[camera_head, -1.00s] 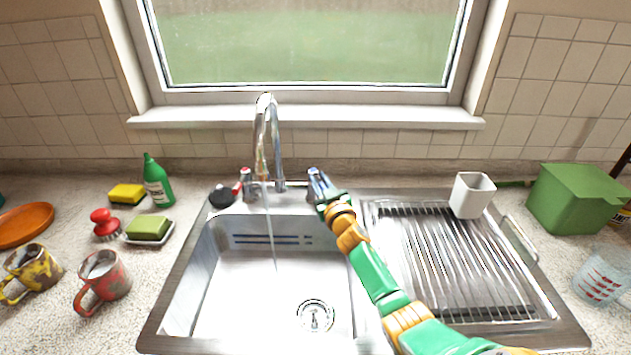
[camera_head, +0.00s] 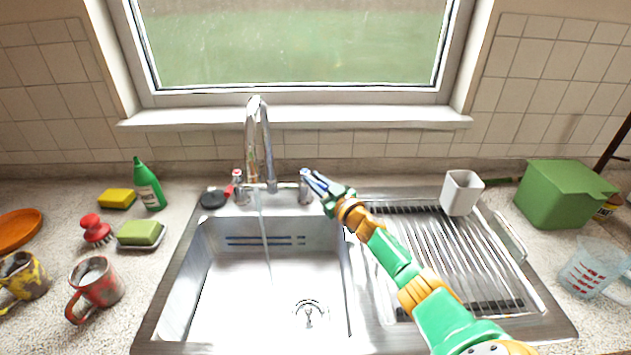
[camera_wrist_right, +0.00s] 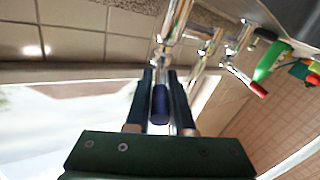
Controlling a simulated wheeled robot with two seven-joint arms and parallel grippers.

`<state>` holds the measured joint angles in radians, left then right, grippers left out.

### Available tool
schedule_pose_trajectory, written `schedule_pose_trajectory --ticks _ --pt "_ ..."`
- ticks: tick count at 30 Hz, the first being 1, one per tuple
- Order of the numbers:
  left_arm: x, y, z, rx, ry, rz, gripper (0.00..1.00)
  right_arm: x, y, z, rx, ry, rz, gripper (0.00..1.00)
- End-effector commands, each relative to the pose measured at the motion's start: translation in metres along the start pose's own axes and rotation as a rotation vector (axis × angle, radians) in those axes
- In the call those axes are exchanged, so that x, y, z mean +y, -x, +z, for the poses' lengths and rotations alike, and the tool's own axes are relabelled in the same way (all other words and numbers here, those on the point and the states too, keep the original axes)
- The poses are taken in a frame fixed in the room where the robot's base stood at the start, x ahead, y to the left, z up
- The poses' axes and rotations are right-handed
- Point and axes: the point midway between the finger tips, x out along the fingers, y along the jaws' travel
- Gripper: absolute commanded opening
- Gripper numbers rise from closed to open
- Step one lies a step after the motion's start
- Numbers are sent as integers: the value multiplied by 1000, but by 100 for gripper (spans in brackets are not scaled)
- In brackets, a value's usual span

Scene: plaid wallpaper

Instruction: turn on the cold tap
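The cold tap (camera_head: 304,186) is a chrome post right of the tall chrome spout (camera_head: 268,150). Its blue-tipped lever is partly hidden by my right gripper in the head view. In the right wrist view the dark blue lever end (camera_wrist_right: 160,104) lies between the two fingers of my right gripper (camera_wrist_right: 164,88). A slight gap shows on one side, so the fingers look open around it. In the head view, my right gripper (camera_head: 318,184) is just right of the tap post. A thin stream of water (camera_head: 265,240) falls from the spout. My left gripper is out of view.
The red-marked tap (camera_head: 239,187) stands left of the spout, its red lever also in the wrist view (camera_wrist_right: 256,88). The steel sink basin (camera_head: 250,290) is empty apart from water. A white cup (camera_head: 461,192) stands on the draining rack (camera_head: 450,255). The window sill is clear.

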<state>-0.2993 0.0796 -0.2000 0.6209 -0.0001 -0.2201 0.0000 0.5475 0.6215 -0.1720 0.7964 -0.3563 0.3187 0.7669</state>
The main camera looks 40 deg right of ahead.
Motion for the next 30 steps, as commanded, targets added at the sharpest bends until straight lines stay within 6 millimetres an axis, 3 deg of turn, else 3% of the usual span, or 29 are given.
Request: schedule_pose_trajectory --ticks 1,3,13,18,25,30 --pt "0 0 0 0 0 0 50 0 0 0 0 0 0 35" --pt "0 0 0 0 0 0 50 0 0 0 0 0 0 51" --pt "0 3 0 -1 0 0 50 1 0 -4 1 2 0 51" --pt "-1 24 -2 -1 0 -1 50 8 0 -41 2 3 -1 51" --pt "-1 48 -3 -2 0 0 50 -3 30 -78 -2 3 -4 51" --pt "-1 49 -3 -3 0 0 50 -16 58 -100 -5 2 -2 51"
